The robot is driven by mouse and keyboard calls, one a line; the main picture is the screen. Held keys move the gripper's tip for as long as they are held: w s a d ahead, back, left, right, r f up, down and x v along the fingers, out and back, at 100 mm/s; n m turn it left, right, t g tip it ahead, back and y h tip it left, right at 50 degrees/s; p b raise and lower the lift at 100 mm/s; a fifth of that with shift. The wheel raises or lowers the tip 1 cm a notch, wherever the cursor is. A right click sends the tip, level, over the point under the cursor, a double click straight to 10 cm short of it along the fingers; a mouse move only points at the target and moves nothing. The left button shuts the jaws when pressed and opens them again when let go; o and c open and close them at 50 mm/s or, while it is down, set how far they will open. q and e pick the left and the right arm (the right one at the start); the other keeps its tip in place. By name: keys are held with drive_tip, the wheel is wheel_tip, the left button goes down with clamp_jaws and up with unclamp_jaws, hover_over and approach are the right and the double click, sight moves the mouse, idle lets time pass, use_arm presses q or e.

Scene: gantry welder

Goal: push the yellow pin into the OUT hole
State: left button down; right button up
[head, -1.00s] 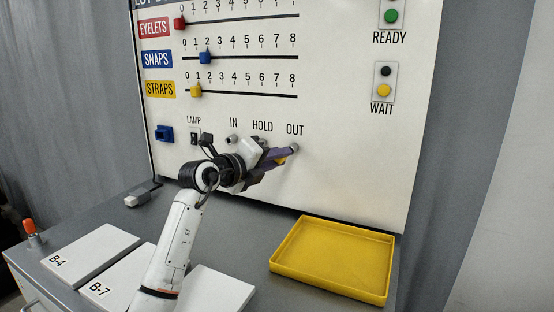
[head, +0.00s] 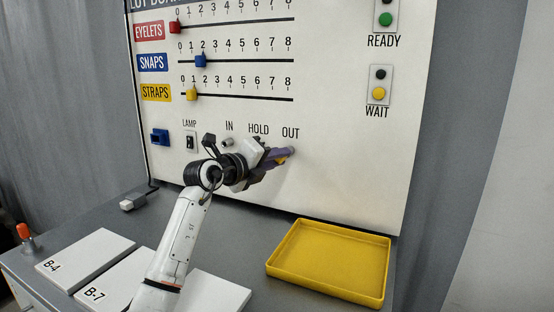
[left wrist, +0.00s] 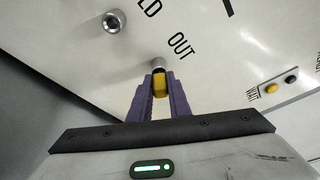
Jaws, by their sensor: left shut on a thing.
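My left gripper (head: 284,155) is at the OUT hole on the white board. Its purple fingers are shut on the yellow pin (left wrist: 159,84), which shows between the fingertips in the left wrist view. The pin's far end meets the metal collar of the OUT hole (left wrist: 157,63). I cannot tell how deep the pin sits in it. In the head view the fingers cover most of the pin and part of the hole. My right gripper is not in view.
The HOLD hole's metal collar (left wrist: 114,22) is beside the OUT hole. The IN hole (head: 228,142) is further left. A yellow tray (head: 330,262) stands on the grey bench below right. White plates B-4 (head: 85,256) and B-7 (head: 122,283) lie at left.

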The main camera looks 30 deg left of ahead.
use_arm(q)
drive_tip(key=c, duration=1.6)
unclamp_jaws()
drive_tip(key=shift+o, duration=0.2)
drive_tip(key=s+a+r, duration=0.1)
drive_tip(key=s, duration=0.9)
drive_tip(key=shift+r, duration=0.15)
drive_tip(key=shift+s+a, duration=0.1)
